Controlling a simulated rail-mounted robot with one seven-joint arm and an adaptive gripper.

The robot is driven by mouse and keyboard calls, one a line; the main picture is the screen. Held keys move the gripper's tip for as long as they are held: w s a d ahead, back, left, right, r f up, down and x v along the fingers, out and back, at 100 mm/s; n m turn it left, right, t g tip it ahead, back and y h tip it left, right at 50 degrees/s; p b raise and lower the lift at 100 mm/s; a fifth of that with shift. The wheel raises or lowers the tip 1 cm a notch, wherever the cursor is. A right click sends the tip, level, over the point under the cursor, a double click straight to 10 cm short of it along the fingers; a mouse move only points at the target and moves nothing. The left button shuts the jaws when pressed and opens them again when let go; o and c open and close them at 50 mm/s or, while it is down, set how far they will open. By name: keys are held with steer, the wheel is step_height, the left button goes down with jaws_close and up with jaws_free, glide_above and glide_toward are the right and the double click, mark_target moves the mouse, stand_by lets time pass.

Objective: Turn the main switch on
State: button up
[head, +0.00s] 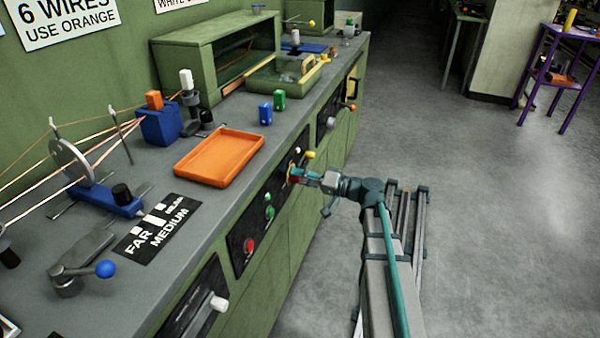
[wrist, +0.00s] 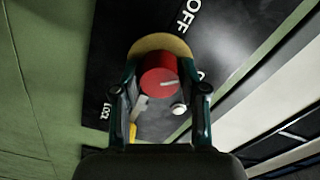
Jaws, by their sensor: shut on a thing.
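The main switch is a red round knob (wrist: 159,80) on a yellow disc (wrist: 150,44), set in a black panel on the front of the green bench. A white line on the knob's face points right and slightly up. The panel reads OFF above right, a partly hidden label starting with O at the right, and LOCK at lower left. My gripper (wrist: 161,72) has one finger on each side of the knob and is shut on it. In the head view my gripper (head: 304,176) reaches the panel from the right, and the knob is mostly hidden.
Red (head: 249,245) and green (head: 269,212) buttons sit left of the switch on the same panel. A yellow knob (head: 310,154) is just above my gripper. An orange tray (head: 220,156) lies on the benchtop. The floor (head: 480,220) at right is clear.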

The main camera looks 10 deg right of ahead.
steer(key=m+p, duration=0.2)
steer(key=m, duration=0.1)
steer(key=shift+r+m, duration=0.2)
steer(key=shift+m, duration=0.1)
steer(key=shift+f+m+p, duration=0.15)
steer(key=shift+m+p, duration=1.45)
steer(key=shift+m, duration=0.4)
steer(key=o, duration=1.1)
steer(key=shift+o, duration=0.2)
steer(key=v, duration=1.2)
steer(key=shift+f, duration=0.1)
